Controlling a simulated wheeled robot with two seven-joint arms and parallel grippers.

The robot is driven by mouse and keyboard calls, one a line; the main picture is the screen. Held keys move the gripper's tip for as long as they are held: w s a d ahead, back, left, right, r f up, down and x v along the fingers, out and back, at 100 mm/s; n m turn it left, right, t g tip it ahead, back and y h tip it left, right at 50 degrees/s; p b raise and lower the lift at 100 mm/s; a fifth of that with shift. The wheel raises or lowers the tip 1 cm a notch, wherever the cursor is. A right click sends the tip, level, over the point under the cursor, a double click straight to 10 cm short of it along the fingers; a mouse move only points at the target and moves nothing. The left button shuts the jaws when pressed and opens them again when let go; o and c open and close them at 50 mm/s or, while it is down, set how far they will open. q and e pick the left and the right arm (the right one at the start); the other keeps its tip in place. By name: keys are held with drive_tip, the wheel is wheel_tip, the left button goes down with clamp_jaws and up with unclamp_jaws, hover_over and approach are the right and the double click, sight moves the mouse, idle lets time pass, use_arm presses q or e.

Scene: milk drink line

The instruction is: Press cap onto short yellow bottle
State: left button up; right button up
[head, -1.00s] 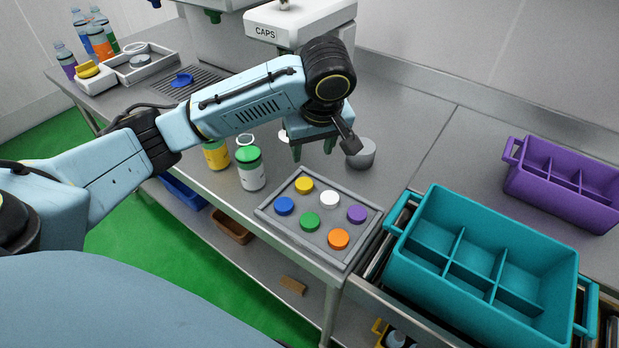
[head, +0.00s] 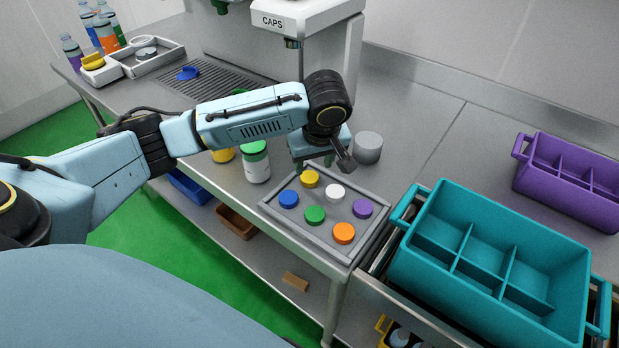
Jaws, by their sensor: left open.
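The short yellow bottle (head: 223,155) stands on the counter, mostly hidden behind my left arm; its top cannot be seen. A yellow cap (head: 310,179) lies in the back left part of the grey cap tray (head: 350,256). My right gripper is not in view.
Blue, green, white, purple and orange caps share the tray. A green-capped bottle (head: 256,166) stands left of it, a grey cup (head: 368,148) behind it. A teal crate (head: 440,200) and a purple crate (head: 575,150) are at the right. The caps machine (head: 300,20) stands behind.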

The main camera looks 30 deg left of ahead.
sight(310, 177)
use_arm(q)
drive_tip(key=shift+b+x, duration=0.65)
drive_tip(key=shift+x, duration=1.95)
drive_tip(key=shift+a, duration=0.15)
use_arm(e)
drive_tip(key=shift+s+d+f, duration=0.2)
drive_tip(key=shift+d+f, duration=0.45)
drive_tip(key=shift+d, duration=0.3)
use_arm(q)
drive_tip(key=c, duration=0.7)
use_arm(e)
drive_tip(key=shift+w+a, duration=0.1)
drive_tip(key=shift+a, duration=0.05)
